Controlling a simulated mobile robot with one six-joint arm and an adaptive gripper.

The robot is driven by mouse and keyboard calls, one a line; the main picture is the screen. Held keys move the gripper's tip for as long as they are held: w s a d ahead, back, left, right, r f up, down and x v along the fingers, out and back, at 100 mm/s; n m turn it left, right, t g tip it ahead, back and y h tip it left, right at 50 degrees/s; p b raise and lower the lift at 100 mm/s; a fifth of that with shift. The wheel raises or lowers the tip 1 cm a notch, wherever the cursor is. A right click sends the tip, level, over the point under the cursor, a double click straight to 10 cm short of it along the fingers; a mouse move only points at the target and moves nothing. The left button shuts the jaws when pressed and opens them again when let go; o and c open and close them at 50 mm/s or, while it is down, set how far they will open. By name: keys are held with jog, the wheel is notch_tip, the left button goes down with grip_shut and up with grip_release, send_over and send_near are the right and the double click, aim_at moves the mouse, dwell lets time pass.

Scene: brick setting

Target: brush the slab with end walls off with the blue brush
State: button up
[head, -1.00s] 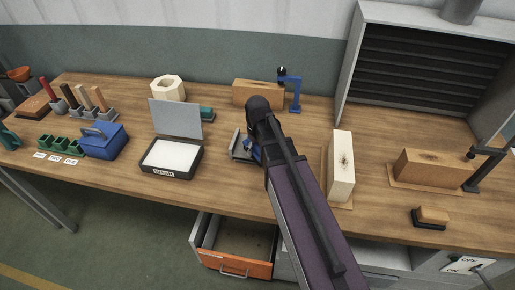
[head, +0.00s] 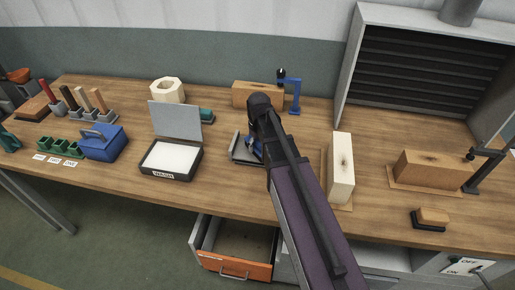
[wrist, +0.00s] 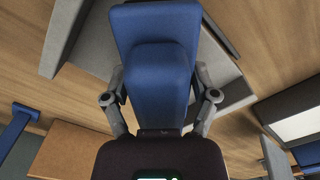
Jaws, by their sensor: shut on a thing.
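The blue brush (wrist: 150,75) fills the middle of the wrist view, held between the two fingers of my gripper (wrist: 160,97). A small part of the brush shows beside my arm in the head view (head: 257,150). The grey slab with end walls (head: 240,150) lies on the bench, partly hidden behind my arm. In the wrist view the slab (wrist: 228,88) lies beneath the brush, with an end wall (wrist: 62,38) at the left. The brush hides the slab's middle. I cannot tell whether its bristles touch the slab.
An open box with white contents (head: 172,157) stands left of the slab. A pale block (head: 341,165) stands to the right. A blue clamp (head: 294,92) and wooden block (head: 250,94) are behind. An orange-fronted drawer (head: 235,268) hangs open below the bench.

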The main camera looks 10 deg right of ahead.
jog(key=shift+w+d, duration=0.25)
jog(key=shift+w, duration=0.3)
jog(key=shift+w, duration=0.1)
jog(key=shift+w+d, duration=0.25)
jog(key=shift+w, duration=0.35)
jog(key=shift+w+d, duration=0.25)
jog(key=shift+w, duration=0.35)
jog(key=shift+w+d, duration=0.25)
jog(key=shift+w, duration=0.35)
jog(key=shift+r, duration=0.15)
jog(key=shift+r+p, duration=2.9)
jog(key=shift+p, duration=0.2)
notch_tip(320, 180, up, 3)
jog(key=p, duration=0.3)
